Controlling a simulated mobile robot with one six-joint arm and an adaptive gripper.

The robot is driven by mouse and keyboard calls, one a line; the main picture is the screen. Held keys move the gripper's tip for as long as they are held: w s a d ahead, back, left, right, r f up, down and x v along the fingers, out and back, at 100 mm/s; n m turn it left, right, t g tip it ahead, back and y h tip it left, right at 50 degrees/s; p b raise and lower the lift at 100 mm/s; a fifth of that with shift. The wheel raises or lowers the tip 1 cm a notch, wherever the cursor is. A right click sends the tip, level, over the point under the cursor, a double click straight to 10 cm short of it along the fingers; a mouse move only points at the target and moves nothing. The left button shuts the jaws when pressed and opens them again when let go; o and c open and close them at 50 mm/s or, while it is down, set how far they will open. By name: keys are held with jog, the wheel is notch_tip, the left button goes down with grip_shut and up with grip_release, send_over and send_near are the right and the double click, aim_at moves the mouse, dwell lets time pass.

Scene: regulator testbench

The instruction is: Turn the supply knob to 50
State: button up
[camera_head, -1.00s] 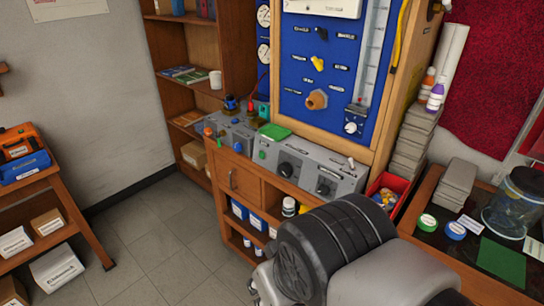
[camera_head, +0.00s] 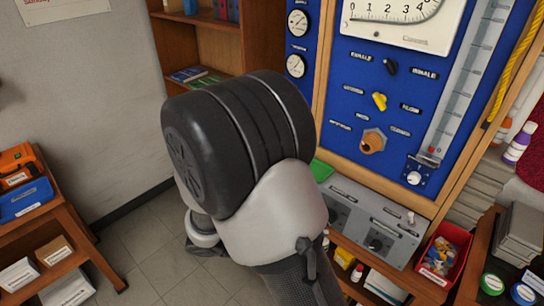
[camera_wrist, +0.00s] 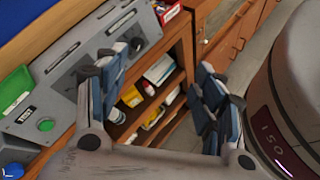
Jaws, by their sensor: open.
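A grey control console (camera_head: 403,226) stands on the wooden bench, with a black dial knob (camera_head: 377,242) on its sloped front. A second dark dial (camera_head: 338,215) is partly behind my arm. A small white knob (camera_head: 414,178) sits low on the blue panel. I cannot read which one is the supply knob or its setting. In the wrist view the console (camera_wrist: 62,62) is at upper left, with a green button (camera_wrist: 46,125). My gripper (camera_wrist: 162,76) is open and empty, its fingers apart above the bench front. The left finger overlaps the console's edge in the picture. My arm hides the gripper in the head view.
The blue panel (camera_head: 340,140) has a yellow knob (camera_head: 379,101) and a brass fitting (camera_head: 372,142). A red bin (camera_head: 443,258) stands right of the console. Open shelves with bottles and boxes (camera_wrist: 160,70) lie below it. Floor (camera_head: 150,235) is clear at left.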

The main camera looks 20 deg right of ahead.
jog(key=w+f+n+t+h+p, duration=0.5)
jog(key=w+f+n+t, duration=0.2)
jog(key=f+n+t, duration=0.55)
jog(key=shift+n+g, duration=0.95)
jog(key=x, duration=0.5)
jog(key=b+x, duration=0.1)
jog(key=x, duration=1)
jog(key=shift+w+d+f+b, duration=0.1)
jog(key=shift+w+f+b, duration=0.2)
jog(key=shift+w+b, duration=0.15)
jog(key=shift+c, duration=0.4)
jog(key=c, duration=1)
